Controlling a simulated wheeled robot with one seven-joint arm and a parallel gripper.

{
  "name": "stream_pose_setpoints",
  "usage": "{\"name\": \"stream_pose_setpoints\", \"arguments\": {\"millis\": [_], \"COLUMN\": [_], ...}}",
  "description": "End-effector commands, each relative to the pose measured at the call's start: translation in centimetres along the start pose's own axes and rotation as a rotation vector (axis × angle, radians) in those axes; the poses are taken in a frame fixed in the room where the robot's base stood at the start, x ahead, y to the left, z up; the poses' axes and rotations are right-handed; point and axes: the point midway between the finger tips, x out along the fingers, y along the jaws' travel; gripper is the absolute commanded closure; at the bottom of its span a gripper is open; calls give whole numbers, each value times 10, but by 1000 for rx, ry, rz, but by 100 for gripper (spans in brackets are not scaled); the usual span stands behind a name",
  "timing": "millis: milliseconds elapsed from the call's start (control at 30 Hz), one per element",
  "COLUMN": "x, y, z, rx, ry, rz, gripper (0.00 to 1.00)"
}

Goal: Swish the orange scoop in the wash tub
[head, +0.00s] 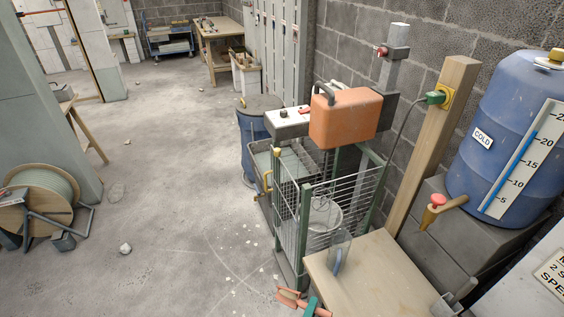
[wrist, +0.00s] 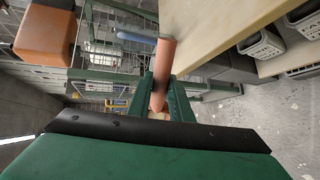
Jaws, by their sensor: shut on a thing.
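My gripper (wrist: 160,98) is shut on the orange scoop (wrist: 165,58); its handle stands between the two green fingers in the wrist view. In the head view the orange scoop (head: 289,297) shows at the bottom edge, low beside the wooden bench top, with a green part of my gripper (head: 311,307) next to it. The scoop's far end is hard to make out. No tub is clearly identifiable as the wash tub. A pale round bucket (head: 325,213) stands inside a green-framed wire cage (head: 288,205), beyond the scoop.
An orange-topped machine (head: 345,118) rises over the cage. A blue COLD barrel (head: 505,125) with a tap is at right. A cable reel (head: 38,200) stands left; the middle floor is mostly clear.

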Motion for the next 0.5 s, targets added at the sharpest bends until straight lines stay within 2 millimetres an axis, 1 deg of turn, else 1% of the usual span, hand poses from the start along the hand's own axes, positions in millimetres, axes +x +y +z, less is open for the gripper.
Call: {"name": "stream_pose_setpoints", "arguments": {"millis": [33, 100, 200, 300, 500], "x": [2, 3, 5, 7, 10], "y": [-12, -26, -40, -50, -65], "z": [-17, -38, -61, -77, -99], "rx": [-22, -47, -77, -96, -125], "ry": [62, 138, 226, 286, 373], "rz": [5, 13, 25, 33, 44], "gripper": [100, 100, 100, 100, 100]}}
